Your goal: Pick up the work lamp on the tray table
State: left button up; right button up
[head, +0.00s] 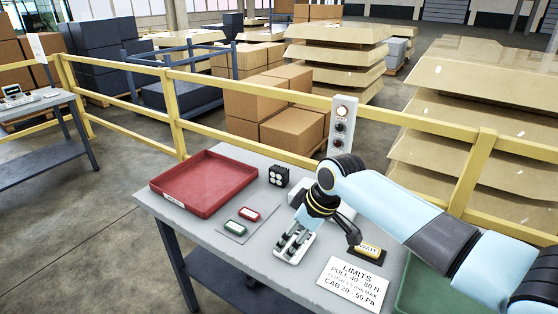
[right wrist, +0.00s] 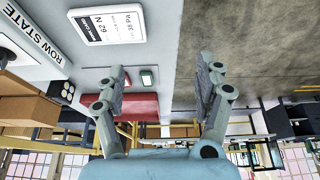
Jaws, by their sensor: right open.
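The work lamp (head: 278,176), a small black block with several round white lenses, stands on the grey tray table (head: 225,232) near its back edge, right of the red tray. In the right wrist view the lamp (right wrist: 67,92) shows at the left, outside the fingers. My right gripper (head: 291,246) is in front of the lamp, toward the table's near edge, apart from it. In the right wrist view the gripper (right wrist: 162,68) has its fingers spread wide with nothing between them. My left gripper is not in view.
A red tray (head: 168,198) lies at the table's left. A mat holds a green-faced and a red-faced piece (head: 249,213). A control post (head: 343,125) stands behind. A limits sign (head: 353,285) and a green tray (head: 420,302) are at the right. A yellow railing (head: 180,120) runs behind.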

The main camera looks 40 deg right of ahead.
aim_at(279, 176)
jog(key=i+l, duration=1.05)
